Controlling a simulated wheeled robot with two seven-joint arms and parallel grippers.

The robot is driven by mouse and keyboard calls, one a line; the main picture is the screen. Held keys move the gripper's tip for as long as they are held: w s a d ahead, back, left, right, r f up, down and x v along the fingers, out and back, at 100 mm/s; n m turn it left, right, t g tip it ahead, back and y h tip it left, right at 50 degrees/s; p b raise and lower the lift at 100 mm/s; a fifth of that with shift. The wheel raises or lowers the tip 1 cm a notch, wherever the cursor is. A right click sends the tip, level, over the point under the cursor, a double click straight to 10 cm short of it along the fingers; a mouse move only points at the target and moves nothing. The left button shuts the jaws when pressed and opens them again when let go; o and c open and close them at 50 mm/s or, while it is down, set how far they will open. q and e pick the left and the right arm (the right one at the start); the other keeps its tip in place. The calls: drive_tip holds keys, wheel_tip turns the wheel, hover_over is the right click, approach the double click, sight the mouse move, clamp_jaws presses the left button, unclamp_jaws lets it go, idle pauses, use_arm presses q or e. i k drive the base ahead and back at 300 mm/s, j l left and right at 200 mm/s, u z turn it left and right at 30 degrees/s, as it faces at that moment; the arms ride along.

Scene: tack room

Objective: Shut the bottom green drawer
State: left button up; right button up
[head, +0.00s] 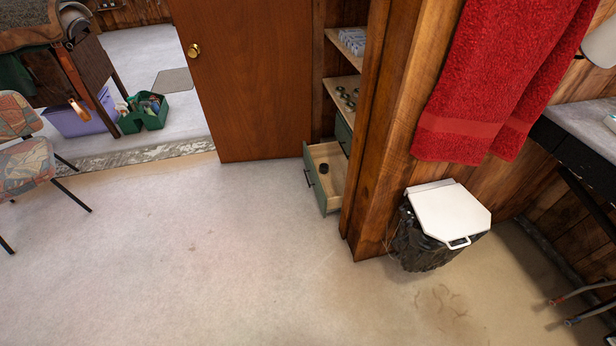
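The bottom green drawer (316,183) stands pulled out to the left from the wooden shelf unit, low near the floor. Its inside is pale wood, and a small dark round object (323,168) lies in it. Its front carries a dark handle. Another green drawer front (343,134) shows just above it and looks closed, partly hidden by the wooden post. Neither of my grippers is in view.
A wooden post (370,190) stands right of the drawer and hides part of it. A brown door (245,80) stands open behind. A bin with a white lid (447,212) and a red towel (500,75) are at right, a patterned chair (25,168) at left. The pale floor (200,260) is clear.

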sight(329, 189)
drive_tip(key=z, duration=0.4)
drive_tip(key=i+j+z, duration=0.25)
drive_tip(key=z, duration=0.2)
drive_tip(key=i+j+z, duration=0.15)
drive_tip(key=j+z, duration=0.3)
drive_tip(key=i+j+z, duration=0.1)
drive_tip(key=j+z, duration=0.35)
drive_tip(key=i+j+z, duration=0.1)
drive_tip(key=j, duration=0.9)
drive_tip(key=i+j+z, duration=0.1)
drive_tip(key=j, duration=0.85)
